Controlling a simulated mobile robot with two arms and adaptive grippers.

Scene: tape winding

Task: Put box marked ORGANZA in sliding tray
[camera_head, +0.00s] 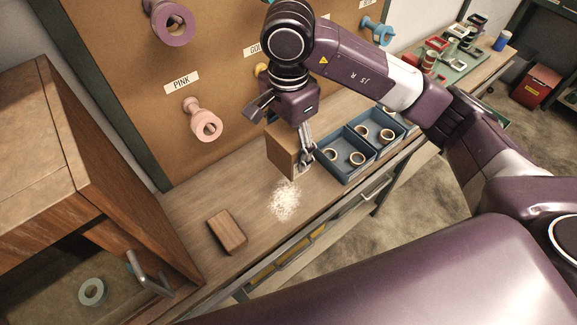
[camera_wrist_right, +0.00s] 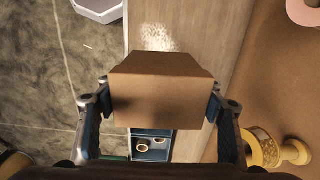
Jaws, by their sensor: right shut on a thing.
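My right gripper (camera_head: 306,158) is shut on a brown box (camera_head: 282,152) and holds it above the workbench, beside the blue divided bin. In the right wrist view the box (camera_wrist_right: 160,98) sits between both fingers, with plain sides showing. No ORGANZA marking is readable on it. A shallow tray or drawer (camera_head: 312,245) shows under the bench's front edge, with something yellow inside; I cannot tell whether it is the sliding tray. My left gripper is out of view.
The blue bin (camera_head: 352,140) holds several tape rolls. A small wooden block (camera_head: 227,232) and a pale scattered patch (camera_head: 285,200) lie on the bench. A wooden cabinet (camera_head: 75,170) stands at left. Pegs with spools, one labelled PINK (camera_head: 203,122), project from the back board.

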